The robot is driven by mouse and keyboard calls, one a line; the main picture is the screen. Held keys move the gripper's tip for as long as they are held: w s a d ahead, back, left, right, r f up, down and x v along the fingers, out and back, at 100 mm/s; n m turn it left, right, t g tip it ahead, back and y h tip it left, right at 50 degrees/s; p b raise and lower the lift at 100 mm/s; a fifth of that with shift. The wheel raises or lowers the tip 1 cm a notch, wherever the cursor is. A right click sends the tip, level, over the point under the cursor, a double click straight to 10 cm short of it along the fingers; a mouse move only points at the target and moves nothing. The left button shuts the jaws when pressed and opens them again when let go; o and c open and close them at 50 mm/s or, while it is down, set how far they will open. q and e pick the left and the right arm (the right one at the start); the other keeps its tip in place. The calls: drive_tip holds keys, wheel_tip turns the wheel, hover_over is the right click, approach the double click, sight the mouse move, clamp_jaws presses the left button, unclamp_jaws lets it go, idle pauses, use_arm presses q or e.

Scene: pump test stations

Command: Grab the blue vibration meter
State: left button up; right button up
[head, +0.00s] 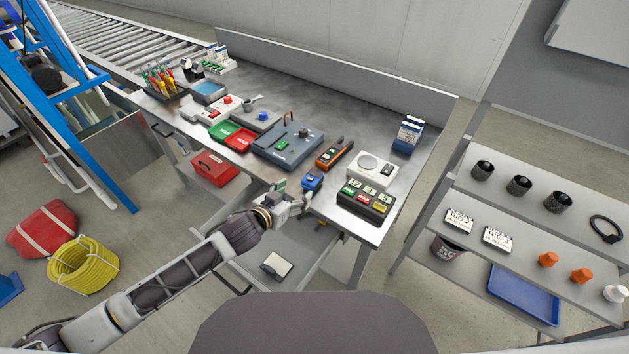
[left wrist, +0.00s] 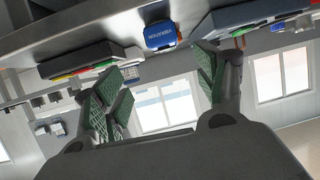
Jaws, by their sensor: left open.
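The blue vibration meter (head: 312,181) sits near the front edge of the grey metal table. In the left wrist view, which is turned over, the meter (left wrist: 161,35) shows its lettered face at the top, in the gap between the fingers but beyond their tips. My left gripper (head: 294,200) is at the table's front edge, just in front of the meter and a little left of it. Its green-padded fingers (left wrist: 160,85) are spread wide with nothing between them. I see no contact with the meter. My right gripper is out of view.
A black box with coloured buttons (head: 367,201) stands right of the meter. A grey-blue case (head: 275,150) lies to its left and an orange-and-black device (head: 335,152) behind it. A shelf rack (head: 530,215) stands right, beyond a floor gap.

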sight(311, 181)
use_arm(q)
drive_tip(key=x, duration=0.4)
drive_tip(key=shift+w+d+f, duration=0.15)
drive_tip(key=shift+w, duration=0.15)
drive_tip(key=shift+x, duration=1.95)
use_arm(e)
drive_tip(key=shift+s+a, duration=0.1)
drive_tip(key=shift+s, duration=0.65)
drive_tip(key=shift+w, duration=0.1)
